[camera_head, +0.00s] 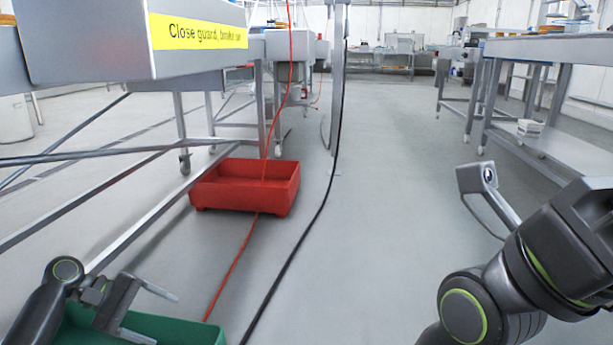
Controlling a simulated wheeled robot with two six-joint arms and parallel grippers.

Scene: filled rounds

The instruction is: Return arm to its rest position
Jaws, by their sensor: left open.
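My left gripper (150,313) is at the bottom left of the head view. Its two fingers are apart, with nothing visible between them. It is over a green crate (195,333), which is cut off by the bottom edge of the picture; I cannot tell the height between them. My right arm (550,250) fills the lower right, bent, with a grey bracket-like part (478,179) sticking up at its far side.
A red crate (245,206) sits on the floor ahead. A red cable and a black cable (318,215) run along the floor. Machine frames with a yellow sign (200,33) stand at left, and a steel table (560,48) at right.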

